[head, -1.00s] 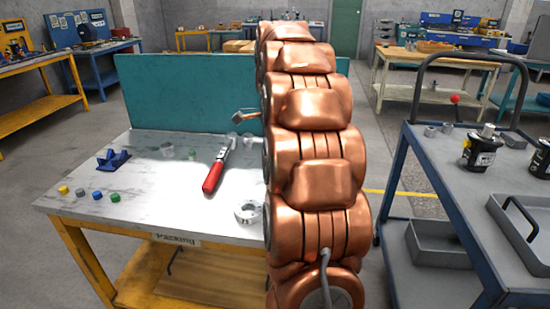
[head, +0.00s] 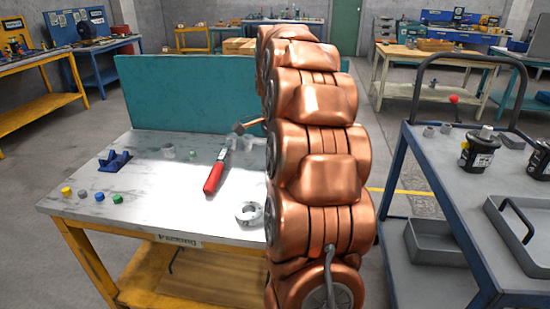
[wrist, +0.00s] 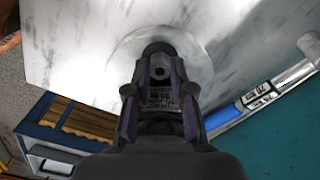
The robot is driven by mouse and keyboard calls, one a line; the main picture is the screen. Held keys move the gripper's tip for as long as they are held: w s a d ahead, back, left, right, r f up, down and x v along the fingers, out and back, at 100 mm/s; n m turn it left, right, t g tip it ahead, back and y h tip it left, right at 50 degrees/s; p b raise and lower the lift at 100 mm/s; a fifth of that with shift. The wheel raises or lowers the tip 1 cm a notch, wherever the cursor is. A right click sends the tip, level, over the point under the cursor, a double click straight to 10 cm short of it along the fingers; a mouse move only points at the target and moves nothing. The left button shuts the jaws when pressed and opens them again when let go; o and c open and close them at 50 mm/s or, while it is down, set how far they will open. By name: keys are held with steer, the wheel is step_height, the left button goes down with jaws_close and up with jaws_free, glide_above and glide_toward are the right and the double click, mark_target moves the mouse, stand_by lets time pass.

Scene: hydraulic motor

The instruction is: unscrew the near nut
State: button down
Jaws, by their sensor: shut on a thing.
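In the wrist view my gripper (wrist: 160,76) points at a pale, streaked surface. Its two dark fingers are shut on a small grey metal piece (wrist: 160,67) with a dark hole, which may be the near nut. A dark round part (wrist: 158,48) shows just beyond it, inside a faint circular outline. In the head view my copper-coloured arm fills the middle and hides most of the gripper and the work point. A small metal and copper-coloured bit (head: 248,125) pokes out left of the arm; I cannot tell what it is.
A blue trolley (head: 450,190) with a black motor (head: 479,152) stands right.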

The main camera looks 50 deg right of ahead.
steer(key=n+p, duration=0.1)
steer(key=n, duration=0.1)
steer(key=shift+r+n, duration=0.15)
steer(key=shift+n, duration=1.15)
steer(key=c, duration=1.2)
jaws_free()
steer(key=shift+c, duration=0.2)
